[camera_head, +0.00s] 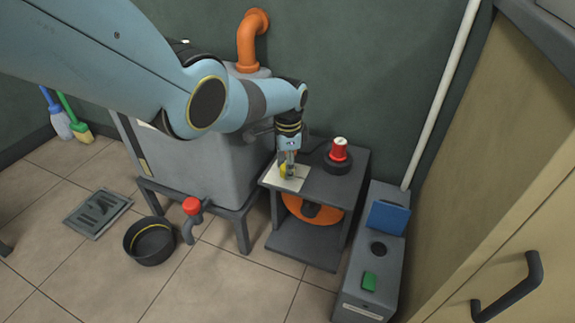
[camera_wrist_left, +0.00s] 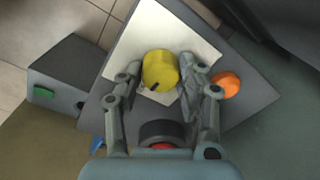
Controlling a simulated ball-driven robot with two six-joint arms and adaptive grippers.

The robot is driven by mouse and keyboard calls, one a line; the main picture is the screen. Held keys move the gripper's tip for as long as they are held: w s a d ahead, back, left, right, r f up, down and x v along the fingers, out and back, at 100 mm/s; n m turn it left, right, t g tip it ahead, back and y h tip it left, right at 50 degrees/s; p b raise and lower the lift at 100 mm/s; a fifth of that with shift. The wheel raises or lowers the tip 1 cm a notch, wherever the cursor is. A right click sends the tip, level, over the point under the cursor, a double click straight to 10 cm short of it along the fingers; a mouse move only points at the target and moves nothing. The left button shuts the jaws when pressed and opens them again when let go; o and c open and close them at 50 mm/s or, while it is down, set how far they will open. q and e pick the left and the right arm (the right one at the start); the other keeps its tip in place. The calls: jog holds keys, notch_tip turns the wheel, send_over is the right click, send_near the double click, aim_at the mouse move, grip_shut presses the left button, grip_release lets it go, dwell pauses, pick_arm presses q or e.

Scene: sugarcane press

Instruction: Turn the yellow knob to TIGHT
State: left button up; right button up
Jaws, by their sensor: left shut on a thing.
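The yellow knob (camera_head: 284,170) sits on a pale square plate (camera_head: 298,181) on top of the small dark grey stand. In the left wrist view the knob (camera_wrist_left: 160,68) shows as a round yellow cap with a dark pointer mark on its lower edge. My left gripper (camera_head: 289,163) reaches down over the plate. Its fingers (camera_wrist_left: 158,75) lie on either side of the knob and are shut on it. The plate's lettering is too small to read, so I cannot tell the knob's setting. My right gripper is not in view.
A red-capped part (camera_head: 339,149) stands on the same stand (camera_head: 325,187), close to the knob. A grey box with a green button (camera_head: 369,281) is to the right. A grey tank (camera_head: 190,160) is to the left. A black bowl (camera_head: 151,240) lies on the floor.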

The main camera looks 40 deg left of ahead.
pick_arm(q)
jog(key=o, duration=1)
jog(key=shift+o, duration=0.7)
jog(key=shift+r, duration=0.1)
notch_tip(320, 180, up, 12)
jog(key=shift+s+d, duration=0.15)
jog(key=shift+d, duration=0.05)
